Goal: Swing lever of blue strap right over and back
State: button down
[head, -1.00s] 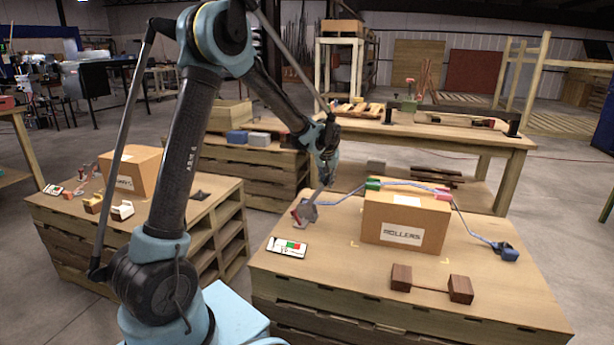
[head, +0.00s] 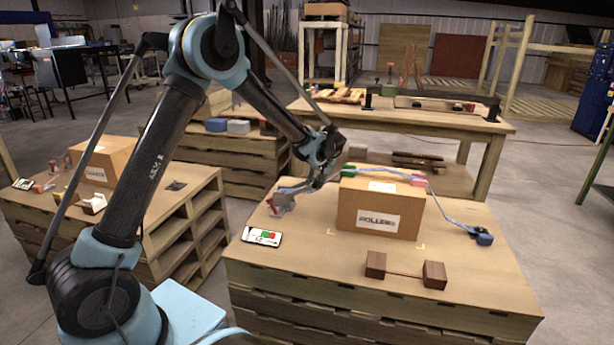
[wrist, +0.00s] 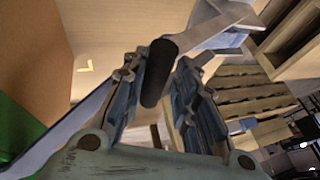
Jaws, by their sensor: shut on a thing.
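The cardboard box labelled ROLLERS (head: 379,222) stands on a pallet-built table. A blue strap (head: 385,171) runs over its top, past a green corner piece (head: 348,171) and a pink one (head: 418,181). At the left end is a grey lever fitting (head: 283,201) with a red part. My gripper (head: 320,180) is left of the box, low over the table. In the wrist view, my gripper (wrist: 157,66) is shut around the lever's black handle (wrist: 158,78). The lever's pale metal arm (wrist: 213,34) extends up and right.
A card with red and green marks (head: 262,236) lies at the table's front left. Two dark wooden blocks joined by a bar (head: 405,270) lie in front of the box. Another pallet table (head: 170,215) with a box stands at the left.

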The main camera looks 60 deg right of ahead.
jog(key=shift+s+f, duration=0.15)
jog(key=shift+f, duration=0.35)
jog(key=shift+s+f, duration=0.1)
jog(key=shift+s, duration=0.1)
jog(key=c, duration=1.5)
grip_release()
jog(key=shift+c, duration=0.2)
jog(key=shift+o, duration=0.3)
jog(key=shift+f, duration=0.15)
jog(key=shift+d, duration=0.1)
jog(key=shift+r, duration=0.2)
jog(key=shift+s+r, duration=0.15)
jog(key=v, duration=1.1)
jog(key=shift+r, duration=0.3)
